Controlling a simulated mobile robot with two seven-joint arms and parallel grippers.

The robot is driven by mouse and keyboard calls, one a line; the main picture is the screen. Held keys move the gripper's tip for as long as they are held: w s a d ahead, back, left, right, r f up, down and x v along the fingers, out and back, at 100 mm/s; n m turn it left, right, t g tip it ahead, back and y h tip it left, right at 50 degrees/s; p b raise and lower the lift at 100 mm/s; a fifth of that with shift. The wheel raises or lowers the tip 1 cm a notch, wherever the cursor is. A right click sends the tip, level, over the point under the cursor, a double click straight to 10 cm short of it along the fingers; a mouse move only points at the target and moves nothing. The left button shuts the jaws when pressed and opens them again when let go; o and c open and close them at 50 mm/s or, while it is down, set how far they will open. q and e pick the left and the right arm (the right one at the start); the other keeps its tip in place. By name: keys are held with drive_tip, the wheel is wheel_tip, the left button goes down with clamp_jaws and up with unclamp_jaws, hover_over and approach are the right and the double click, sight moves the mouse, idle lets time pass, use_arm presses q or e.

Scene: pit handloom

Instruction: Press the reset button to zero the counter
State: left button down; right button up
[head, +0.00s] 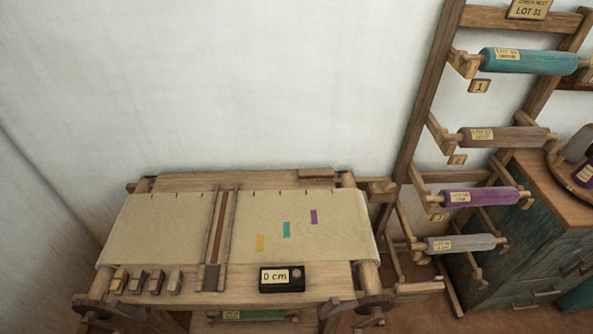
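The counter (282,279) is a small dark box on the front beam of the loom, right of its middle. Its pale display reads "0 cm". A small dark round knob or button (297,272) shows at the right end of the counter's face; I cannot tell whether it is pressed. Neither of my grippers is in view, and nothing touches the counter.
The wooden loom (240,181) carries cream cloth (160,225) with yellow, teal and purple marks. Several small wooden blocks (137,282) sit at its front left. A rack (429,110) with coloured rolls and a green cabinet (500,262) stand right.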

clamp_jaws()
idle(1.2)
